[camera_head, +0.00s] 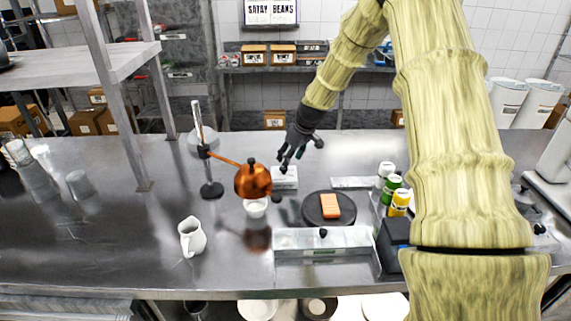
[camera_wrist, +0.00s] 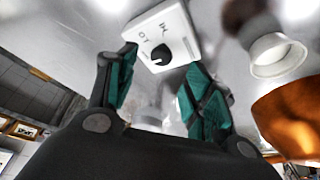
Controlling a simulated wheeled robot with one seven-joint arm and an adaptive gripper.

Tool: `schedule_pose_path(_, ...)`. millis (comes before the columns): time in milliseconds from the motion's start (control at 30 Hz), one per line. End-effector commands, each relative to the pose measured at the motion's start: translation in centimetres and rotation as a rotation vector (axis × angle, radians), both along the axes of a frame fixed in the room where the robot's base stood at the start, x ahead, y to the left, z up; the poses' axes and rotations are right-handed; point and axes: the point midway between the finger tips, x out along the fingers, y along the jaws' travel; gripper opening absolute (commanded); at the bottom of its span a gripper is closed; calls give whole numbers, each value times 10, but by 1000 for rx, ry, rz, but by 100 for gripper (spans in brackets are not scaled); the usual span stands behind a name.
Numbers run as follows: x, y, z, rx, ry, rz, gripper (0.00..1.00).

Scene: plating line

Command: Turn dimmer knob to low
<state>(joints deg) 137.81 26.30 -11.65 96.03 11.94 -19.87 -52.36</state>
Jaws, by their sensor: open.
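The dimmer is a small white box (camera_head: 285,183) on the steel counter, just right of the copper lamp. In the wrist view the white box (camera_wrist: 180,25) shows dark markings, too small to read surely. Its round black knob (camera_wrist: 154,52) has a pale pointer line. My gripper (camera_head: 291,164) is above the box in the head view and partly covers it. In the wrist view my gripper (camera_wrist: 162,66) has its teal fingers spread apart, with the knob visible beyond and between the tips. Nothing is held, and I see no contact with the knob.
A dark round plate (camera_head: 314,217) with an orange block (camera_head: 330,206), and several bottles (camera_head: 399,202), stand to the right. A white jug (camera_head: 192,238) stands front left.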

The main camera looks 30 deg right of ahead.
Motion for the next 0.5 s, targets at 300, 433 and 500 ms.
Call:
schedule_pose_path(300, 13, 4, -30, 1, 0, 0, 51)
schedule_pose_path(433, 17, 5, -41, 0, 0, 1, 51)
schedule_pose_path(500, 19, 5, -46, -1, 1, 1, 51)
